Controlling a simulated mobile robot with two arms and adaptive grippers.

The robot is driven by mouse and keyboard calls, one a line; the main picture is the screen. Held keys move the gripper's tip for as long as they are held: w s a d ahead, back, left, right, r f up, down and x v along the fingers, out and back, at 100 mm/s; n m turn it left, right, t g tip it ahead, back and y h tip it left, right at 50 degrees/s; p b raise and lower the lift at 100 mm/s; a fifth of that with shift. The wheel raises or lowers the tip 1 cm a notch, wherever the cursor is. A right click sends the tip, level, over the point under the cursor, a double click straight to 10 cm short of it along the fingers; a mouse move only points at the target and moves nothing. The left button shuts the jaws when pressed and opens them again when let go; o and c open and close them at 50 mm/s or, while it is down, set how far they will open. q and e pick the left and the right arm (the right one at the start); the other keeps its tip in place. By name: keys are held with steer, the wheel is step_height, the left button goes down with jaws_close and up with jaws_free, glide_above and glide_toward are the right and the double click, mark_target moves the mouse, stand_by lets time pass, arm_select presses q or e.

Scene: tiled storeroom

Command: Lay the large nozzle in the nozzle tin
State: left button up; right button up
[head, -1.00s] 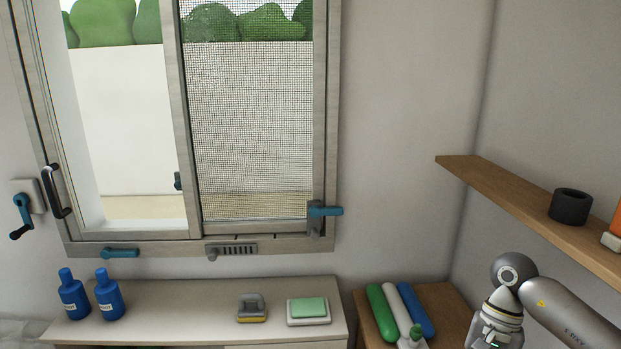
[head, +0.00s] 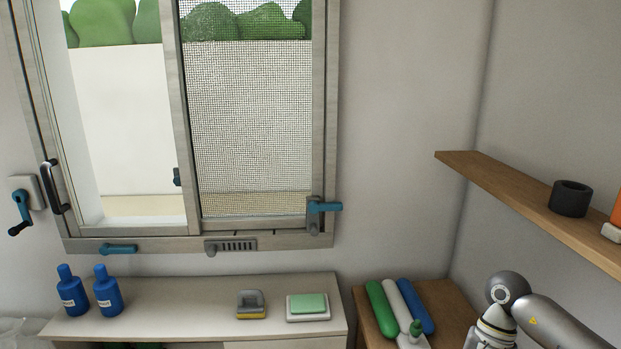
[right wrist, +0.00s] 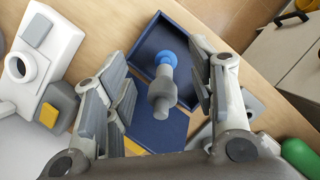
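In the right wrist view a nozzle with a blue tip and a grey body (right wrist: 162,88) shows over a dark blue open tin (right wrist: 138,50). Its grey end reaches toward the tin's near edge, and I cannot tell whether it lies wholly inside. My right gripper (right wrist: 160,88) is open, with a finger on either side of the nozzle and a visible gap to each. In the head view only part of my right arm shows, at the lower right; its gripper is out of frame. My left gripper is in neither view.
A white fixture with a round opening (right wrist: 55,50) and a grey-and-yellow block (right wrist: 55,105) are left of the tin. In the head view, blue bottles (head: 107,293) and a green sponge (head: 308,304) are on the counter. A wooden shelf (head: 520,205) with a dark cup (head: 571,199) juts out at right.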

steer(key=shift+w+d+r, duration=0.1)
steer(key=shift+r, duration=0.2)
steer(key=v, duration=0.7)
steer(key=shift+f, duration=0.1)
